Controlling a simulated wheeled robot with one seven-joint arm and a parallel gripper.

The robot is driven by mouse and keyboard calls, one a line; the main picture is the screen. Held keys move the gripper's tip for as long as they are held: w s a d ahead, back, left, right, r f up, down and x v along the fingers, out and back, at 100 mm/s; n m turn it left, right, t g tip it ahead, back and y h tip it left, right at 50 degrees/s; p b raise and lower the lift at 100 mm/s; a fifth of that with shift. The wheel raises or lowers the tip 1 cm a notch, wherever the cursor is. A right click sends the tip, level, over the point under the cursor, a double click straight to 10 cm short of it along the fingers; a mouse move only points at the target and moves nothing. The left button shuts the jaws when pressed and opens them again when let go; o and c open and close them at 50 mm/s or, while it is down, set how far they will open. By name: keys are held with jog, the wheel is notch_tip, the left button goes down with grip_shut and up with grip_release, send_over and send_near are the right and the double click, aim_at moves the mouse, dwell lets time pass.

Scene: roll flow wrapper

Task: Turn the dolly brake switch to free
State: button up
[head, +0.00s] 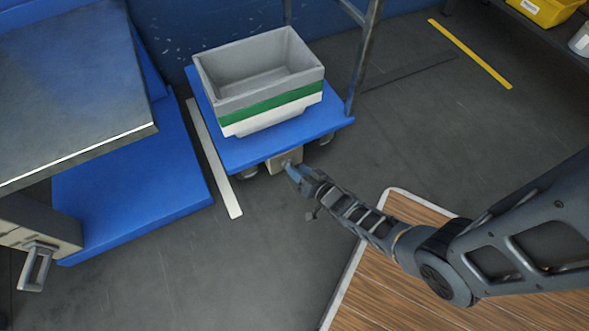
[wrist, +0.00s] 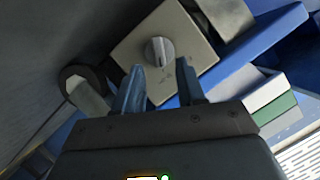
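The dolly (head: 262,143) is a blue platform with casters at the left centre of the head view. A beige switch box (head: 286,162) sits under its front edge. In the wrist view the box face (wrist: 190,45) carries a round grey knob, the brake switch (wrist: 159,52), with a ridge across it. Small marks beside the knob are too blurred to read. My gripper (head: 292,170) reaches the front of the box. In the wrist view its two blue fingers (wrist: 160,85) are apart with nothing between them, the knob just beyond the tips. I cannot tell whether they touch it.
A grey, green and white tote (head: 262,85) stands on the dolly, beside an upright metal frame (head: 362,60). A steel-topped table (head: 75,90) and blue platform (head: 140,180) are left. A wood-topped surface (head: 390,295) lies below my arm. The floor between is clear.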

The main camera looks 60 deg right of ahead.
jog(key=shift+b+x, duration=0.4)
jog(key=shift+x, duration=1)
jog(key=shift+c, duration=0.3)
grip_shut()
